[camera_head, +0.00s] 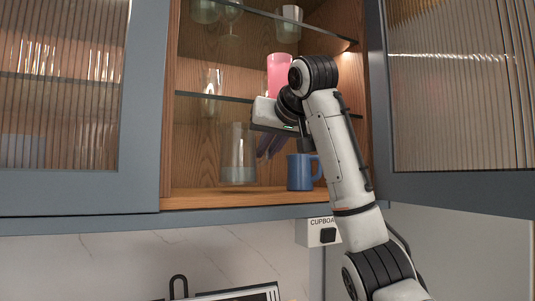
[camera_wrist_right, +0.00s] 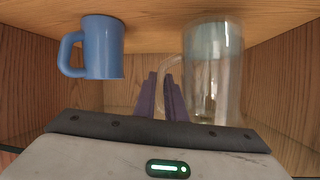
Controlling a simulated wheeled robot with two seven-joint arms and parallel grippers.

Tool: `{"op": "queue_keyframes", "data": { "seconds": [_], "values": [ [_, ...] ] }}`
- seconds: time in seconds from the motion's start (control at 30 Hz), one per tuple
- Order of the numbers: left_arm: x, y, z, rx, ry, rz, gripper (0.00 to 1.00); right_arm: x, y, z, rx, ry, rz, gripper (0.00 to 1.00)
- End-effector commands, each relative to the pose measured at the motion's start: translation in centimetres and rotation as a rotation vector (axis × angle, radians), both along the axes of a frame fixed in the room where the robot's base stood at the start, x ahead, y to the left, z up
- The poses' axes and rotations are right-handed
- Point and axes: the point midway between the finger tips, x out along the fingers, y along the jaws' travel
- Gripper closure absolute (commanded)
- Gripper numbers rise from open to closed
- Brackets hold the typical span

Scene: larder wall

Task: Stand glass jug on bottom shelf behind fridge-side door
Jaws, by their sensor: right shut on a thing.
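The clear glass jug (camera_head: 238,158) is upright inside the open cupboard, at or just above the wooden bottom shelf (camera_head: 235,198); I cannot tell whether its base touches. It also shows in the right wrist view (camera_wrist_right: 213,75), which is upside down, with its handle toward my fingers. My right gripper (camera_head: 268,147) reaches in from the right, its purple fingers shut on the jug's handle; the fingers show in the wrist view (camera_wrist_right: 163,98). The ribbed-glass door on the right (camera_head: 455,100) stands open. My left gripper is not in view.
A blue mug (camera_head: 300,172) stands on the bottom shelf, right of the jug; it also shows in the wrist view (camera_wrist_right: 103,48). A glass shelf above holds a pink cup (camera_head: 279,72) and a clear glass (camera_head: 211,82). The left door (camera_head: 62,95) is shut. The shelf's left part looks clear.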

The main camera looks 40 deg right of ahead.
Motion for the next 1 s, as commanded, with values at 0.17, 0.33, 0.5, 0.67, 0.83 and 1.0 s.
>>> {"op": "queue_keyframes", "data": {
  "seconds": [0.17, 0.33, 0.5, 0.67, 0.83, 1.0],
  "values": [
    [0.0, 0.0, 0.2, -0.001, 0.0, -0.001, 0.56, -0.1, 0.0, -1.1, 0.0, -0.006, -0.001, 1.0],
    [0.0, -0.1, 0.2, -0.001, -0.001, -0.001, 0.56, -0.1, 0.0, -1.1, 0.0, -0.007, 0.001, 1.0],
    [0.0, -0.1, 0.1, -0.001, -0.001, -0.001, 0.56, -0.1, 0.0, -1.3, 0.001, -0.006, 0.001, 1.0],
    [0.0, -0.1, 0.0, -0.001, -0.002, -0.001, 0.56, 0.0, 0.0, -1.7, 0.0, -0.001, 0.001, 0.8],
    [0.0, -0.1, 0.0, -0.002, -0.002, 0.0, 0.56, 0.0, 0.0, -1.7, 0.0, -0.001, 0.001, 0.71],
    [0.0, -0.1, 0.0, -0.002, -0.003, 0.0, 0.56, 0.0, 0.1, -1.7, 0.0, -0.001, 0.001, 0.71]
  ]
}}
